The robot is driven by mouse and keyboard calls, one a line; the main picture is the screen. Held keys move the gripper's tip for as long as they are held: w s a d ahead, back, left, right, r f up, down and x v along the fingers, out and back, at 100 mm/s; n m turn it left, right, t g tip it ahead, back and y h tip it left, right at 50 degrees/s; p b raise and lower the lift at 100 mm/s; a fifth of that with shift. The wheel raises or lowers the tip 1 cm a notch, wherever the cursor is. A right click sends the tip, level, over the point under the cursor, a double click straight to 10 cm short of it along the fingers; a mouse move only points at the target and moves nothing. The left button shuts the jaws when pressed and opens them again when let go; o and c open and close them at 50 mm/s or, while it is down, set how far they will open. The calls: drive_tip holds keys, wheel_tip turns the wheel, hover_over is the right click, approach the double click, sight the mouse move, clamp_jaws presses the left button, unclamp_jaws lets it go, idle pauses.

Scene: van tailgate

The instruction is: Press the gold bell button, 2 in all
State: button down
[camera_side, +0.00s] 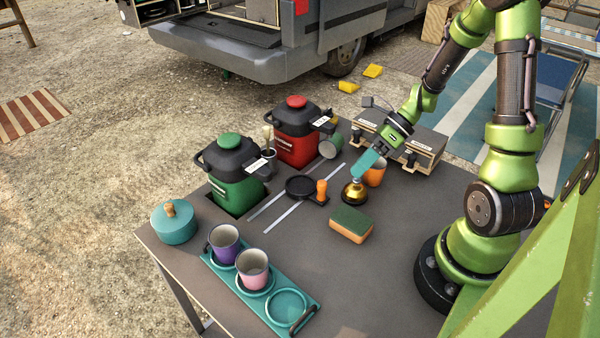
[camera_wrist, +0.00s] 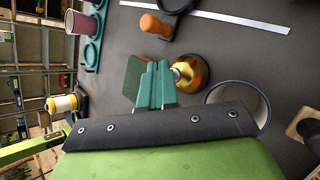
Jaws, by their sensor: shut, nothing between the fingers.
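The gold bell (camera_side: 354,192) stands on the dark table, with a small button on its top. In the wrist view the bell (camera_wrist: 192,72) lies just to the right of my fingertips. My gripper (camera_side: 362,170) is shut and empty, its teal fingers pointing down at the bell's top from the upper right. In the wrist view the teal fingers (camera_wrist: 155,88) are together. The tips are at or very close to the button; I cannot tell whether they touch it.
A green and orange sponge (camera_side: 351,224) lies in front. A black pan with an orange handle (camera_side: 321,192) is to the left. Red (camera_side: 296,145) and green (camera_side: 237,188) canisters stand farther left. A teal tray (camera_side: 235,278) holds two mugs.

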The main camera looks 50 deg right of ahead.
drive_tip(key=shift+f, duration=0.5)
drive_tip(key=shift+r, duration=0.15)
idle(0.5)
drive_tip(key=shift+r, duration=0.8)
drive_tip(key=shift+r, duration=0.15)
drive_tip(key=shift+r, duration=2.35)
drive_tip(key=shift+r, duration=0.1)
idle(0.4)
wheel_tip(320, 180, up, 4)
drive_tip(key=shift+f, duration=0.2)
